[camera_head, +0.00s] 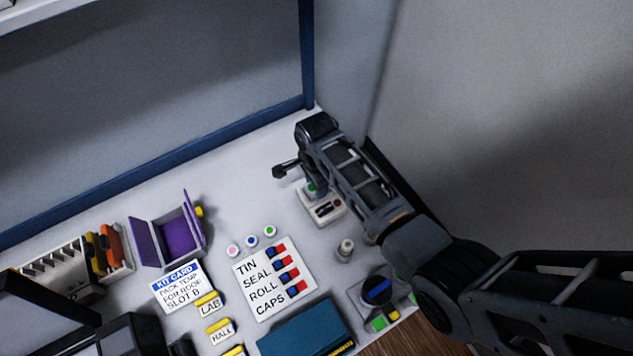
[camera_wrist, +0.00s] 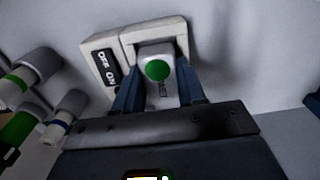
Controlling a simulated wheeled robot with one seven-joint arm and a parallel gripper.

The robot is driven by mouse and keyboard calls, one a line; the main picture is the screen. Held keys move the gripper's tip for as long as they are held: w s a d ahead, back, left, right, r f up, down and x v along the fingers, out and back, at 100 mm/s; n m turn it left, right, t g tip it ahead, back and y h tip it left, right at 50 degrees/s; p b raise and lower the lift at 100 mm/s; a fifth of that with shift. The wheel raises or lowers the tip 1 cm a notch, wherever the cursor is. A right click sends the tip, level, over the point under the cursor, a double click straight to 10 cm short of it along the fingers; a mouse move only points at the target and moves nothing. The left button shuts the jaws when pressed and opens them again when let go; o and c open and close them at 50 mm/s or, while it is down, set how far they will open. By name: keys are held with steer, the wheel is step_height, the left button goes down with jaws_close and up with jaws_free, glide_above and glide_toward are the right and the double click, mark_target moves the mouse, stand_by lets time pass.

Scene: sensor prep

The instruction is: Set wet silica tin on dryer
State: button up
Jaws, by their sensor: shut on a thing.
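The wet silica tin, a small light tin with a green dot (camera_wrist: 157,70) and a partly hidden label, is between the two blue fingers of my gripper (camera_wrist: 160,88) in the wrist view. The gripper is shut on it. The dryer (camera_wrist: 101,66) is a white unit with a black OFF/ON switch, and its square, raised-edge bay (camera_wrist: 157,31) lies directly behind the tin. I cannot tell whether the tin touches the bay. In the head view, the dryer (camera_head: 323,209) sits at the back right of the table, with my gripper (camera_head: 300,183) over its far end.
The head view shows an open purple box (camera_head: 180,238), a TIN/SEAL/ROLL/CAPS card (camera_head: 250,290), a small grey bottle (camera_head: 345,248), a teal box (camera_head: 305,330) and a blue-knobbed device (camera_head: 376,290). Walls bound the back and right.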

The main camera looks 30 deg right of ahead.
steer(key=shift+f, duration=0.15)
stand_by(0.5)
steer(key=o, duration=1.3)
steer(key=shift+s+f, duration=0.1)
steer(key=shift+c, duration=0.2)
step_height(320, 180, up, 5)
steer(key=p, duration=0.4)
steer(key=shift+p, duration=0.4)
steer(key=shift+r, duration=1.05)
